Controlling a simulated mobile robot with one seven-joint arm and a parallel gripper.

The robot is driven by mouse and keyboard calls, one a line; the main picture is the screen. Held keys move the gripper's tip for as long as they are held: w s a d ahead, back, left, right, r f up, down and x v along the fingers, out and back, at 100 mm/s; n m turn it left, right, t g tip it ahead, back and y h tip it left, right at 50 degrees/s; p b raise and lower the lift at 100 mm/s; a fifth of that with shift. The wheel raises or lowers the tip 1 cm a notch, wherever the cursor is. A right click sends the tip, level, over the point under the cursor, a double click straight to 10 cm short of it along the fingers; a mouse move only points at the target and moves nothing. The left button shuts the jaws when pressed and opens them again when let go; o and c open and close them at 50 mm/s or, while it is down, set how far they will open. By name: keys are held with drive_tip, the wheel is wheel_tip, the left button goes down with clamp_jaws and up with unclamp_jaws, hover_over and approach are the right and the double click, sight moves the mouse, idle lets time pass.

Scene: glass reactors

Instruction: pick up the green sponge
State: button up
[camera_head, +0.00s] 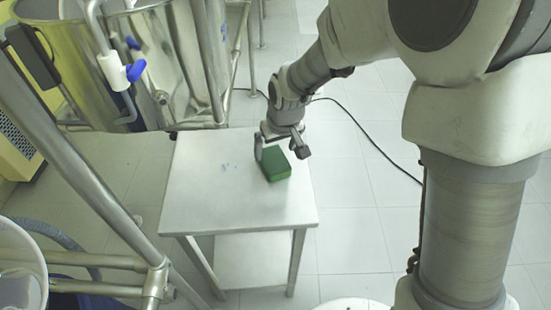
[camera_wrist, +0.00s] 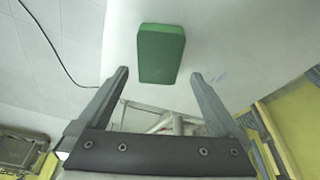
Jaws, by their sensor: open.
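The green sponge (camera_head: 274,164) lies on the right part of a small white table (camera_head: 200,190). In the wrist view the sponge (camera_wrist: 161,53) is a dark green block with a lighter green edge, lying beyond my fingertips and between their lines. My gripper (camera_head: 280,146) is over the table's right side, close to the sponge, and partly hides it in the head view. In the wrist view my gripper (camera_wrist: 160,75) has its two fingers wide apart with nothing between them. I cannot tell the exact gap between fingertips and sponge.
A shiny steel vessel (camera_head: 140,60) with metal pipes and blue-handled valves (camera_head: 135,71) stands behind and left of the table. A metal frame rail (camera_head: 80,150) crosses the left side. A black cable (camera_head: 365,130) runs over the tiled floor at right. The table's left half is clear.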

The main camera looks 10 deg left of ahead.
sight(274, 159)
drive_tip(key=shift+b+x, duration=0.35)
drive_tip(key=shift+x, duration=1.95)
drive_tip(key=shift+d+f, duration=0.1)
drive_tip(key=shift+f, duration=0.15)
drive_tip(key=c, duration=1.3)
drive_tip(key=shift+r, duration=0.15)
wheel_tip(274, 159, up, 5)
drive_tip(key=shift+f+p, duration=0.1)
drive_tip(key=shift+p, duration=0.45)
drive_tip(key=d+r, duration=0.2)
drive_tip(key=d, duration=0.1)
drive_tip(key=s+d+r+p, duration=0.1)
drive_tip(key=d+r, duration=0.1)
drive_tip(key=d, duration=0.2)
drive_tip(key=s+d+r, duration=0.1)
drive_tip(key=d+r, duration=0.1)
drive_tip(key=d, duration=0.2)
drive_tip(key=shift+s+d+r, duration=0.2)
drive_tip(key=shift+s+d, duration=0.05)
